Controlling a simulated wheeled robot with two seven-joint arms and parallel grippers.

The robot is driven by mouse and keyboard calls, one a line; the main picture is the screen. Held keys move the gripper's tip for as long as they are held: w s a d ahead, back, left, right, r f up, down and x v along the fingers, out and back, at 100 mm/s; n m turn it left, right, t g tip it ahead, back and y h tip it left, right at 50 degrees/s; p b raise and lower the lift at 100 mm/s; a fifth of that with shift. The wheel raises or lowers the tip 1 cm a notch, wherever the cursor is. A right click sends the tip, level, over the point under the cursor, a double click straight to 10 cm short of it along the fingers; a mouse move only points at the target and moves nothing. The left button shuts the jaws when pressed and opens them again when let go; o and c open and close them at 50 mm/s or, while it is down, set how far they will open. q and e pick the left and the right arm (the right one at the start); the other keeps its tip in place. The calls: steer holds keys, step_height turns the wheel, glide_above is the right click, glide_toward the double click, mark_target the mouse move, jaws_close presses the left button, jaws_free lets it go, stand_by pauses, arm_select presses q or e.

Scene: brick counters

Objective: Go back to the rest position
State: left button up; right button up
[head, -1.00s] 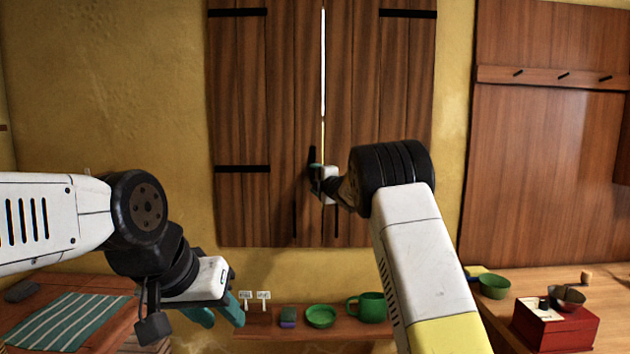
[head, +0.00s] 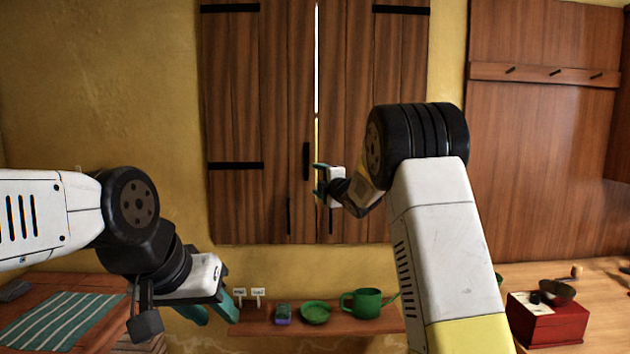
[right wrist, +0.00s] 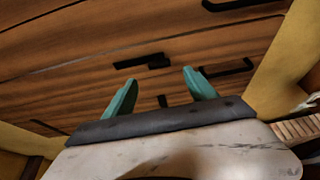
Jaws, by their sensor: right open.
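My right gripper (head: 320,180) is raised in front of the wooden shutters (head: 255,120), near the bright gap between the two panels. In the right wrist view its two teal fingers (right wrist: 160,92) are spread apart with nothing between them. A black handle (right wrist: 142,61) shows beyond the fingers, apart from them as far as I can tell. My left gripper (head: 212,310) hangs low at the left, its teal fingers pointing down and right beside the small shelf. Its fingers look apart and I see nothing held between them.
A striped cloth (head: 62,320) lies on the left counter. A red box grinder (head: 547,320) stands on the right counter. The air before the right wall panel is free.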

steer(key=shift+d, duration=0.1)
steer(key=s+d+r+m+g+h, duration=0.1)
steer(key=s+d+m+g+h, duration=0.15)
steer(key=s+d+m, duration=0.55)
steer(key=s+d+m+g+h, duration=0.1)
steer(key=s+d+m+h, duration=0.3)
steer(key=s, duration=0.5)
steer(key=s+f+m+g, duration=0.2)
steer(key=s+f+m, duration=0.1)
steer(key=s, duration=0.8)
steer(key=s+a+f+m+g+y, duration=0.1)
steer(key=s+f+m+g, duration=0.1)
steer(key=s, duration=0.9)
steer(key=s+f+m+g, duration=0.3)
steer(key=s+f+m, duration=0.2)
steer(key=s, duration=0.6)
steer(key=shift+s+a+f+y, duration=0.35)
steer(key=shift+a, duration=0.05)
